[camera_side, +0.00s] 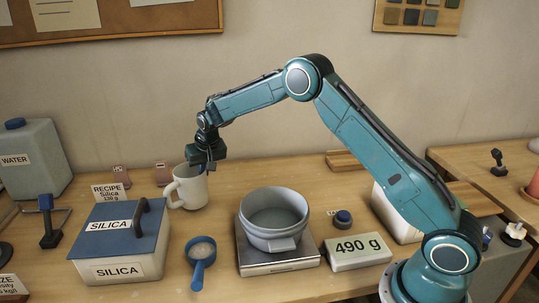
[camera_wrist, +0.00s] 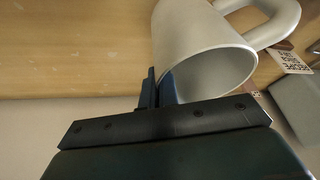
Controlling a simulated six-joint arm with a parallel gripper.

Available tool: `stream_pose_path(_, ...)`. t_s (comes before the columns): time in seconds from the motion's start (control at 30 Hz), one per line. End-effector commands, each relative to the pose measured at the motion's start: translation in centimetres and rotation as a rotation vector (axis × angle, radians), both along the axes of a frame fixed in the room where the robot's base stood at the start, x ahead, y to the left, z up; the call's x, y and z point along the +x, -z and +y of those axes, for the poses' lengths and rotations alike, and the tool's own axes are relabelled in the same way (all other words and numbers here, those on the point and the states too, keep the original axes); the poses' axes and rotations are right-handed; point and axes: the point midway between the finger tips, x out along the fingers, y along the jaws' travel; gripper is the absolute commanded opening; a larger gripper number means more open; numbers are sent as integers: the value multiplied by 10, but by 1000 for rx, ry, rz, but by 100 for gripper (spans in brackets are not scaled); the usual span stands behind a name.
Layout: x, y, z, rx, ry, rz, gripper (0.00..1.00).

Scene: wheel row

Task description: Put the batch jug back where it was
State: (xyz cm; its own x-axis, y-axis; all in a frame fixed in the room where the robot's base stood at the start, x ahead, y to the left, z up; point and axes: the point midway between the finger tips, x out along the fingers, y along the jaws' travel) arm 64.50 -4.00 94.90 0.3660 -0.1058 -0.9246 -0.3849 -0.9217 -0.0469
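The batch jug (camera_side: 187,190) is a white, mug-shaped vessel with a big handle on its left in the side view. It is upright at the back of the table, behind the silica box. I cannot tell whether its base touches the table. In the wrist view the jug (camera_wrist: 205,50) shows its open mouth and handle. My gripper (camera_side: 207,166) is at the jug's right rim. In the wrist view my gripper's fingers (camera_wrist: 158,90) are close together, one outside the wall and one inside the mouth, pinching the rim. The inside of the jug looks empty.
The blue-lidded silica box (camera_side: 118,245), a blue scoop (camera_side: 200,262) and a recipe card (camera_side: 109,191) are nearby. A water container (camera_side: 35,160) stands far left.

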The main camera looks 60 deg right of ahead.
Motion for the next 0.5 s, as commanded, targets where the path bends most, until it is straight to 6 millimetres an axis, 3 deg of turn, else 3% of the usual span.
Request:
stream_pose_path(0.17,0,15,0,0,0,0,0)
stream_pose_path(0.5,0,17,0,0,0,0,0)
